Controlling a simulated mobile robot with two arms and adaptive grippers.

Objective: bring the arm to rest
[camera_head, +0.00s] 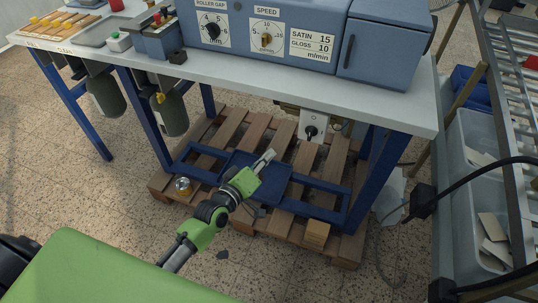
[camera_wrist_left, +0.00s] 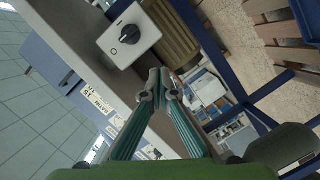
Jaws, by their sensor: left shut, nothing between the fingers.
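My left arm is green and black and reaches in from the lower left in the head view. Its gripper (camera_head: 265,158) is shut and empty, in front of the bench and below its top. In the left wrist view the two fingers (camera_wrist_left: 160,88) meet at their tips with nothing between them. A grey box with a black rotary switch (camera_head: 312,128) hangs under the bench top, up and right of the gripper and apart from it. The switch box (camera_wrist_left: 128,36) also shows in the left wrist view, beyond the fingertips. My right gripper is not in view.
The white bench top (camera_head: 240,75) carries a blue machine (camera_head: 275,30) with dials. Blue legs stand around a wooden pallet (camera_head: 283,130). A small tin (camera_head: 183,185) and a wood block (camera_head: 316,233) sit low down. A rack with grey bins (camera_head: 475,140) stands at right.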

